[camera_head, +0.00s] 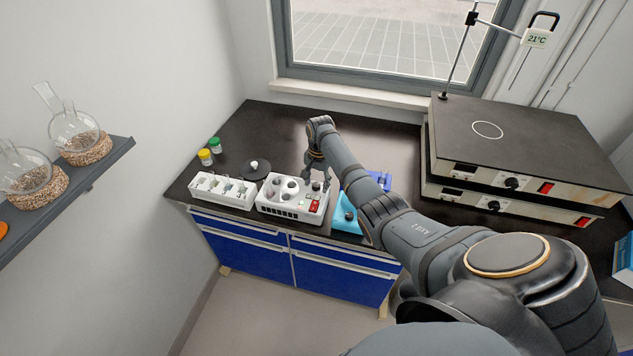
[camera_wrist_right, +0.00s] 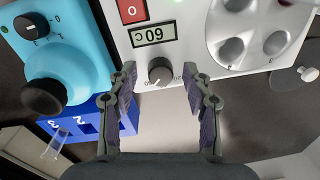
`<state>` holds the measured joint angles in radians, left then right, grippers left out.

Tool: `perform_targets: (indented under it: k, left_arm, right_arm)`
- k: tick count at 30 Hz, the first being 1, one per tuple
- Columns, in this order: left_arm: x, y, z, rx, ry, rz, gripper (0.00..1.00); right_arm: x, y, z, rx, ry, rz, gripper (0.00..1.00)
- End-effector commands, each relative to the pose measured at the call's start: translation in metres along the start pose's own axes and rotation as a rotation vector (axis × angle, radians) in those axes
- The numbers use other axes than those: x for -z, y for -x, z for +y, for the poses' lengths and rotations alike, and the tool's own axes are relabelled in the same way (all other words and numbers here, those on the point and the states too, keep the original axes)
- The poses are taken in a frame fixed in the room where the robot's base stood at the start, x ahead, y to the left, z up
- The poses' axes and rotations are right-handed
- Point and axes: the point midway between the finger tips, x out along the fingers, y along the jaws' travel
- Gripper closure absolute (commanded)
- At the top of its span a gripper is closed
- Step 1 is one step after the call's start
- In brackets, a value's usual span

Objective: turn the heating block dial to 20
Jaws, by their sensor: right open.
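The heating block (camera_head: 292,207) is a white unit at the front of the dark bench. In the right wrist view its panel (camera_wrist_right: 218,72) shows upside down, with a red switch (camera_wrist_right: 131,10) and a small display (camera_wrist_right: 153,34) that seems to read 60. Its dark round dial (camera_wrist_right: 161,71) has printed numbers around it, too small to read surely. My right gripper (camera_wrist_right: 160,78) is open and empty, its two fingers on either side of the dial; I cannot tell if they touch it. In the head view my right gripper (camera_head: 318,182) is above the block's right end. My left gripper is not in view.
A cyan device (camera_head: 347,222) with a black knob and a blue rack (camera_head: 381,179) stand right of the block. A white tube rack (camera_head: 222,190) stands left. Stacked hotplates (camera_head: 520,135) are at the right. Open bench lies behind the block.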

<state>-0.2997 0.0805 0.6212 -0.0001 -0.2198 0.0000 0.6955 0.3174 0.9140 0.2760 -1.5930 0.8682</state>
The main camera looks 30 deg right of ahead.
Motion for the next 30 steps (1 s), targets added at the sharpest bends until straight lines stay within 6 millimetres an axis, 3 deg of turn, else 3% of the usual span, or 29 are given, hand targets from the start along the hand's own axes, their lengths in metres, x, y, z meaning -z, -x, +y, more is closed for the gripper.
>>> perform_targets:
  k: [7, 18, 30]
  left_arm:
    - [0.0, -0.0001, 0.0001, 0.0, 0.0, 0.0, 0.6]
    - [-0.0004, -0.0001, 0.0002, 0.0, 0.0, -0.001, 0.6]
    - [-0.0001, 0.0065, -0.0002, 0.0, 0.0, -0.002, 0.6]
  right_arm:
    - [-0.0001, -0.0005, -0.0002, 0.0, 0.0, 0.0, 0.53]
    - [-0.0001, -0.0003, -0.0001, 0.0, 0.0, 0.0, 1.0]
    - [0.0001, 0.0015, 0.0001, -0.001, 0.078, -0.005, 1.0]
